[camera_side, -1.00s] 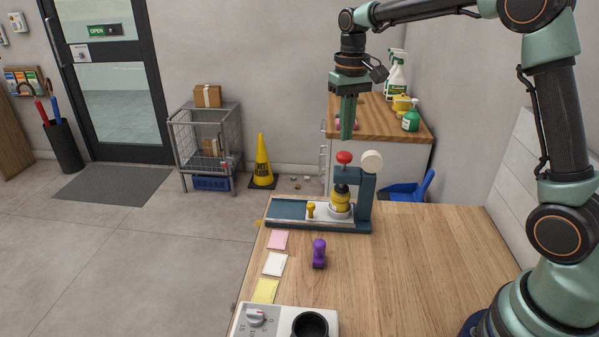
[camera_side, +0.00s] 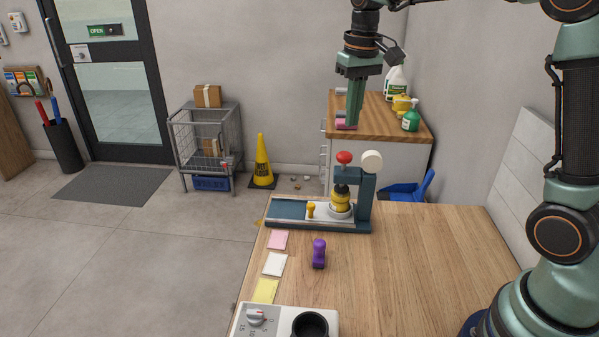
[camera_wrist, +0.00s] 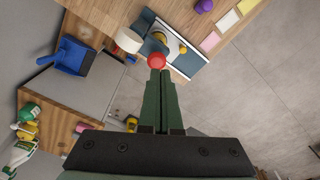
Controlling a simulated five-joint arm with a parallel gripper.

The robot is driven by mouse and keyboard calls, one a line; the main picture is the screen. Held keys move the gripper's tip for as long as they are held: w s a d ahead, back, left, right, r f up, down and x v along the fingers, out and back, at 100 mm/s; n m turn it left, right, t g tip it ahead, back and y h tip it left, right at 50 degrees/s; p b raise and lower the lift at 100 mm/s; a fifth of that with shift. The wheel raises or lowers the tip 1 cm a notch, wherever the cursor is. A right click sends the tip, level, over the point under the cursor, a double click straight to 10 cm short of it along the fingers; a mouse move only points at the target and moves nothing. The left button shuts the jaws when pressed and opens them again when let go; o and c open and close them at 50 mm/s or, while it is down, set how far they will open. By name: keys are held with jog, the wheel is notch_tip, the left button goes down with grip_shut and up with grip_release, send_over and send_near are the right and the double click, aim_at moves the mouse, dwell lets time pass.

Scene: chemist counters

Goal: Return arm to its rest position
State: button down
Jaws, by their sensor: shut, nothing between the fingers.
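My gripper (camera_side: 352,122) is shut and empty, pointing down in the air above the press-like device, in the side view. In the wrist view its two green fingers (camera_wrist: 161,74) lie side by side. The device (camera_side: 367,198) has a dark teal stand, a red knob (camera_side: 344,157) and a cream round wheel (camera_side: 372,161). In the wrist view the red knob (camera_wrist: 157,60) shows just beyond the fingertips. The gripper is apart from the device.
A purple handled object (camera_side: 319,254), several paper notes (camera_side: 275,264) and a white unit with a dial (camera_side: 256,319) are on the wooden counter (camera_side: 420,260). Spray bottles (camera_side: 411,117) stand on the back cabinet. The counter's right part is clear.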

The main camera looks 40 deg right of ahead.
jog(key=s+a+f+n+t, duration=0.1)
jog(key=s+a+t, duration=0.1)
jog(key=s, duration=0.5)
jog(key=s+a+f+n+t, duration=0.1)
jog(key=s+a+t, duration=0.1)
jog(key=s, duration=0.6)
jog(key=shift+a+n+t, duration=0.2)
jog(key=shift+n+t, duration=0.1)
jog(key=shift+t, duration=0.1)
